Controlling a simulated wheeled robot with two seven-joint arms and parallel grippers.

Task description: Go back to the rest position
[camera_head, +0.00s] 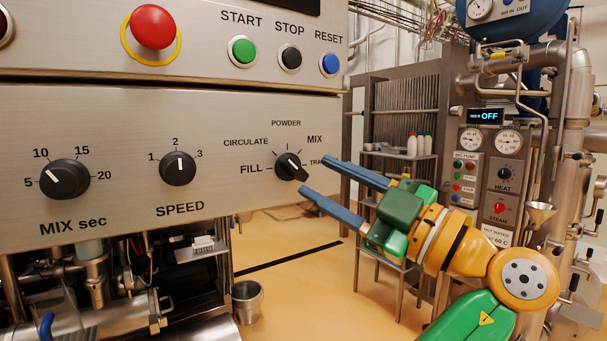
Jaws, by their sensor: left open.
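My left gripper (317,175) is in the middle of the head camera view, its arm entering from the lower right. Its two blue fingers are parallel, spread apart and empty, pointing left toward the mode knob (290,167). The fingertips are just right of this black knob in the picture; a small gap shows, and nothing is between them. The label at the knob's right is partly hidden by a finger. My right gripper is not in view.
The steel control panel (120,215) fills the left, with MIX sec (65,179) and SPEED (178,168) knobs and a red emergency button (153,27). A metal bucket (247,301) stands on the floor. A shelf rack, pipes and a heater panel (485,170) are behind my arm.

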